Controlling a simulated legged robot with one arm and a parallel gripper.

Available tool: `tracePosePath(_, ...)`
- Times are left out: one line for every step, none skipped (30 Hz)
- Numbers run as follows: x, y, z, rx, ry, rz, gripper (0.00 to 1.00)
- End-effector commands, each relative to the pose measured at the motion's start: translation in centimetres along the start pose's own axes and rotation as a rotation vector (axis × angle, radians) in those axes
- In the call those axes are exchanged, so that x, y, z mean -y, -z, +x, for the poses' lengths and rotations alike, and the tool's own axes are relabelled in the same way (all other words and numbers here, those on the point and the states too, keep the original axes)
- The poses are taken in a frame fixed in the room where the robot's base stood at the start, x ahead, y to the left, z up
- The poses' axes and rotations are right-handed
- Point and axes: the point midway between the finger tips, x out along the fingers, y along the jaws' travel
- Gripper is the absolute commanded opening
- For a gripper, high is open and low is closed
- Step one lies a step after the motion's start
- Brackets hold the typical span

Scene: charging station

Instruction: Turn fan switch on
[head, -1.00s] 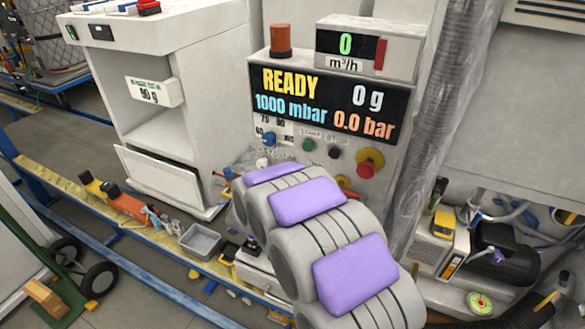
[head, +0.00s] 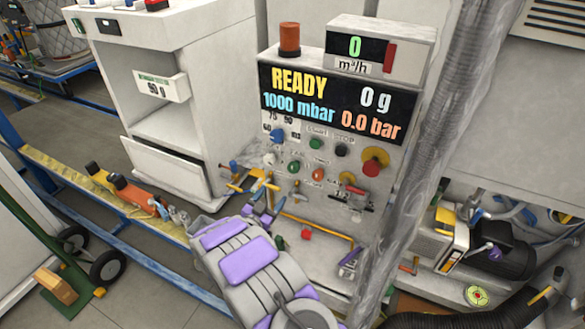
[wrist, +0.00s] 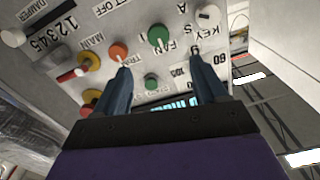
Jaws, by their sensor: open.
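The control panel (head: 330,185) stands ahead, with a screen reading READY. The fan control looks like a round green button (wrist: 158,36) beside the FAN label in the wrist view, where the lettering appears upside down. An orange button (wrist: 118,50) is close to the left fingertip.
A white key knob (wrist: 208,15) is beyond the right finger. Another green button (wrist: 152,82) shows between the fingers. A red-and-yellow knob (head: 373,162) is on the panel's right. A grey hose (head: 440,130) runs vertically beside the panel. Pipes and valves sit below.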

Motion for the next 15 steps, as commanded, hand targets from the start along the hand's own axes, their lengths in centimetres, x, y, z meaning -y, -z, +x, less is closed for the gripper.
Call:
tracePosePath(-0.2,0.1,1.0,-0.002,-0.005,0.003,0.71)
tracePosePath(-0.2,0.2,1.5,-0.003,-0.005,0.004,0.71)
tracePosePath(-0.3,0.2,2.3,-0.003,-0.005,0.006,0.71)
tracePosePath(-0.3,0.2,2.9,-0.003,-0.005,0.006,0.71)
tracePosePath(-0.3,0.2,3.5,-0.002,-0.005,0.006,0.71)
tracePosePath(-0.4,0.2,4.3,-0.001,-0.005,0.005,0.71)
tracePosePath(-0.4,0.2,4.9,0.0,-0.005,0.005,0.71)
tracePosePath(-0.4,0.1,5.5,0.001,-0.005,0.005,0.71)
tracePosePath(-0.3,0.1,6.2,0.001,-0.004,0.004,0.71)
tracePosePath(-0.3,0.1,6.8,0.0,-0.003,0.005,0.71)
tracePosePath(-0.3,0.1,7.4,-0.001,-0.004,0.005,0.71)
tracePosePath(-0.3,0.1,8.2,-0.002,-0.004,0.004,0.71)
tracePosePath(-0.3,0.0,8.8,-0.001,-0.004,0.002,0.71)
tracePosePath(-0.2,0.0,9.3,-0.001,-0.003,0.002,0.71)
tracePosePath(-0.2,0.1,10.1,-0.001,-0.004,0.002,0.71)
